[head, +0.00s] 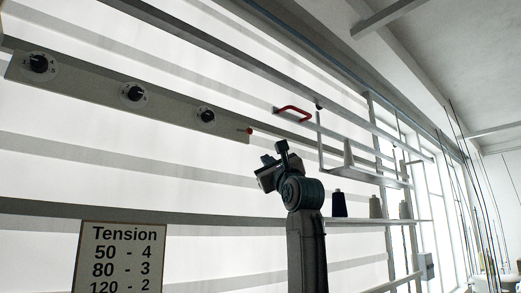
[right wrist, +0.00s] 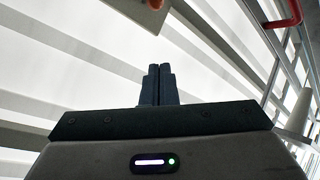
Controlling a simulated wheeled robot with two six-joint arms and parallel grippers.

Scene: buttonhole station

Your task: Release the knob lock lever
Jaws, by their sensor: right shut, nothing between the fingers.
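A long grey panel (head: 165,103) on the wall carries three black knobs: left (head: 39,63), middle (head: 133,92) and right (head: 206,115). A small orange-red tip (head: 248,130) sticks out at the panel's right end; it looks like the lock lever. My right gripper (head: 281,148) is below and right of this tip, apart from it. In the right wrist view its fingers (right wrist: 160,68) are together and empty. The panel's end (right wrist: 138,12) shows above them, with an orange-red piece (right wrist: 155,4) cut by the top edge. My left gripper is not in view.
A red handle (head: 293,112) is right of the panel and also shows in the right wrist view (right wrist: 290,14). Thread cones, one dark (head: 339,204), stand on a shelf at right. A tension sign (head: 122,258) is at lower left.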

